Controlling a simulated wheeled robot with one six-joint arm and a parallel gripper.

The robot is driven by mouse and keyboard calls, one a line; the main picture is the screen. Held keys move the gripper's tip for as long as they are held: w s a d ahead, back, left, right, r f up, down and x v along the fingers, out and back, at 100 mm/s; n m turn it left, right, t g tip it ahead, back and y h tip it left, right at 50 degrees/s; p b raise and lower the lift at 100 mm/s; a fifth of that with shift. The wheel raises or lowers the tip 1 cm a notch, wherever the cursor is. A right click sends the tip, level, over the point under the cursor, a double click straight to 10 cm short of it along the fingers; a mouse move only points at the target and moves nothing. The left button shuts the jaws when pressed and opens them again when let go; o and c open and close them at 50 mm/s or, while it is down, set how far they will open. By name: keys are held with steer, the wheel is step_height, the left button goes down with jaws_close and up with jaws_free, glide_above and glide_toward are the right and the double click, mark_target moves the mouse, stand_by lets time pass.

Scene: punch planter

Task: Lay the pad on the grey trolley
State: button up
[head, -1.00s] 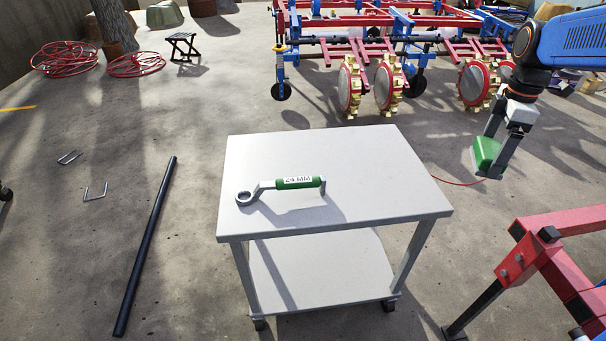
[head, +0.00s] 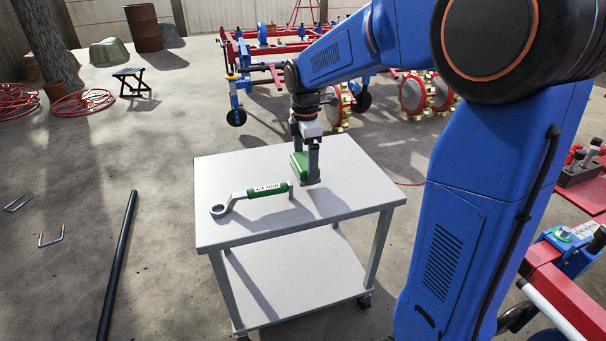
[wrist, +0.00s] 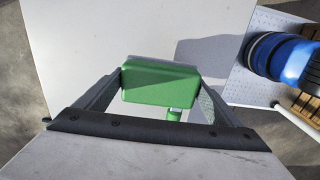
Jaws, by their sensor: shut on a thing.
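The green pad (head: 299,165) is a small block held between the fingers of my gripper (head: 306,168). It also shows in the wrist view (wrist: 160,83), with a finger of my gripper (wrist: 160,86) against each side. The grey trolley (head: 345,170) has a flat top and a lower shelf. The pad is over the right half of its top; I cannot tell whether it touches the surface. The pad's underside is hidden.
A wrench with a green handle (head: 266,192) lies on the trolley top, just left of the pad. Its handle end (wrist: 174,114) shows beside the pad in the wrist view. A black bar (head: 117,265) lies on the floor to the left. Red and blue machinery (head: 260,75) stands behind.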

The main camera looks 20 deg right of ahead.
steer(key=shift+d+f, duration=0.1)
steer(key=shift+f, duration=1.85)
steer(key=shift+f, duration=0.1)
steer(key=o, duration=0.9)
